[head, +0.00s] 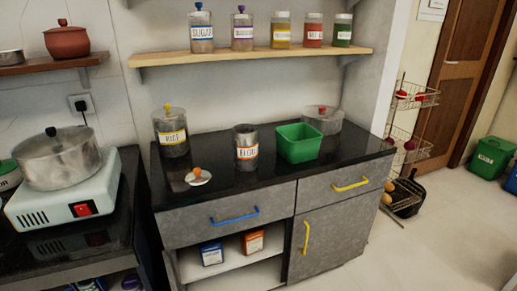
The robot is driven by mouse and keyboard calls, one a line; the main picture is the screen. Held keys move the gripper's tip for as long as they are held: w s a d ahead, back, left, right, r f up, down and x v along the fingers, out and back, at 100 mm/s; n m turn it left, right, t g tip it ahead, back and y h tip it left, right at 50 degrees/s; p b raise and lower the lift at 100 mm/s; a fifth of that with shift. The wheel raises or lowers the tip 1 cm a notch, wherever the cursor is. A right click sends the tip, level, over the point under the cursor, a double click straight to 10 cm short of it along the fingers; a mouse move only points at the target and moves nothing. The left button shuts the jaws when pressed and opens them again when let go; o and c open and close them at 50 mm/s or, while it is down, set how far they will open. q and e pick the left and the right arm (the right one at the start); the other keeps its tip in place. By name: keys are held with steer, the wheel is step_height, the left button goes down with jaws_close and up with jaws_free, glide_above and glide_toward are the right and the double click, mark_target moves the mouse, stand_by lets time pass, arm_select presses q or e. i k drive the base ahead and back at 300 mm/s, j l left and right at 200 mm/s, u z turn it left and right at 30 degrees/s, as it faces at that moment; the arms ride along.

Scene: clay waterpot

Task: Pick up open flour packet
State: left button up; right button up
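No packet that I can clearly read as flour shows in the head view. A clear jar (246,142) with a label that seems to read FLOUR stands without a lid on the black counter. A lid with an orange knob (198,176) lies on the counter to its left. A blue packet (211,253) and an orange packet (252,241) stand on the open shelf under the blue-handled drawer. Their print is too small to read, and I cannot tell whether either is open. Neither of my grippers is in view.
A green tub (299,143), a lidded jar with a yellow knob (171,135) and a clear lidded pot (323,119) stand on the counter (215,146). A stove (66,200) with a pot is at left. Jars line the wall shelf (250,57).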

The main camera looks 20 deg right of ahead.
mark_target(251, 239)
steer(key=l, duration=1.4)
